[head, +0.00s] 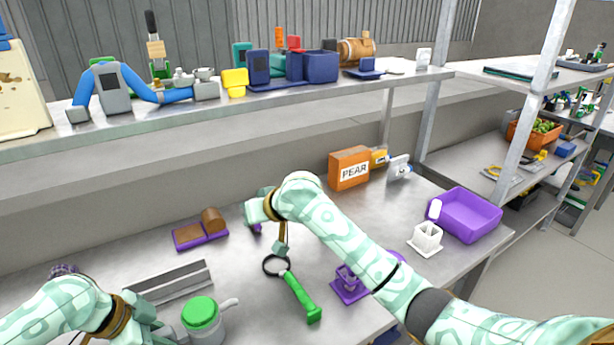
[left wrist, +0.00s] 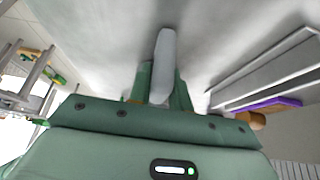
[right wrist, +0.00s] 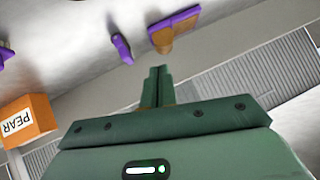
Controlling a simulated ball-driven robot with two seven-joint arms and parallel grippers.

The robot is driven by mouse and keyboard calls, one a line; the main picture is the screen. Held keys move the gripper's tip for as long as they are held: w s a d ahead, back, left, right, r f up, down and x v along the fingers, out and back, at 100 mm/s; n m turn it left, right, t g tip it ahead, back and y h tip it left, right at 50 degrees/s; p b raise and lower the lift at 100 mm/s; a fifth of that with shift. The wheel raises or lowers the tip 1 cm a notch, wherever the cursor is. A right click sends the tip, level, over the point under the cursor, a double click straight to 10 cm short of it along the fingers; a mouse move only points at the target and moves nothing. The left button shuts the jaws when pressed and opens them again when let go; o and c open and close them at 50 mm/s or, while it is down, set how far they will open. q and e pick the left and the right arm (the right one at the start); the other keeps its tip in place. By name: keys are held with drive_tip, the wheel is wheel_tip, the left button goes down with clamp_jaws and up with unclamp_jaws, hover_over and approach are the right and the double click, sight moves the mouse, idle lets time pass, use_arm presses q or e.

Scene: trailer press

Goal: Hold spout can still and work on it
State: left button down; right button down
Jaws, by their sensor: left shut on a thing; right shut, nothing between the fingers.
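The spout can (head: 203,318) is a grey can with a green lid and a pale spout pointing right. It stands on the bench at the lower left of the head view. My left gripper (head: 165,332) is at its left side. In the left wrist view its fingers are shut on a grey rounded part (left wrist: 164,62), likely the can's handle. My right gripper (head: 281,248) is shut and empty, fingers down, above the bench near the dark ring of a green-handled tool (head: 300,295). Its shut fingers show in the right wrist view (right wrist: 156,75). Whether they touch the ring is unclear.
A grey channel (head: 170,282) lies behind the can. A purple-and-brown block (head: 200,232), a purple stand (head: 347,290), a white holder (head: 427,238), a purple bin (head: 466,214) and an orange PEAR box (head: 349,168) stand on the bench. A loaded shelf (head: 300,90) runs above.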

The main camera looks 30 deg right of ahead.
drive_tip(key=w+d+r+m+h, duration=0.1)
drive_tip(key=d+r+m, duration=0.1)
drive_tip(key=d, duration=0.6)
drive_tip(key=w+d+r+m+t+h, duration=0.1)
drive_tip(key=w+d+r+m+h, duration=0.1)
drive_tip(key=d, duration=0.6)
drive_tip(key=shift+w+h, duration=0.15)
drive_tip(key=shift+h, duration=0.15)
drive_tip(key=shift+d, duration=0.1)
use_arm(q)
drive_tip(key=c, duration=1.2)
unclamp_jaws()
drive_tip(key=shift+r, duration=0.1)
